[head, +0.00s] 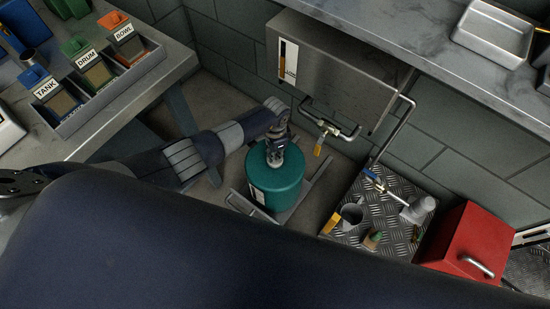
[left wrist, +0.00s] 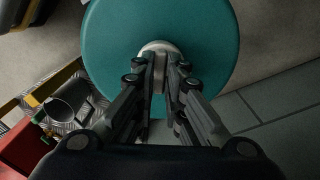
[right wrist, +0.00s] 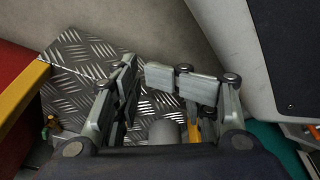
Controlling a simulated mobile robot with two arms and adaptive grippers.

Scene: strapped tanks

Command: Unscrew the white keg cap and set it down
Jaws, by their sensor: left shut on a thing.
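The teal keg (head: 277,187) stands upright below the steel tank on the wall. My left gripper (head: 275,155) reaches down over the keg's top. In the left wrist view, the round top of the keg (left wrist: 105,50) fills the upper middle, with the white cap (left wrist: 155,47) at its centre. My left gripper's fingers (left wrist: 166,80) are shut on the cap and partly cover it.
A diamond-plate platform (head: 384,247) with small items and a red box (head: 468,240) stand to the right. A workbench (head: 135,103) with labelled bins is at left.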

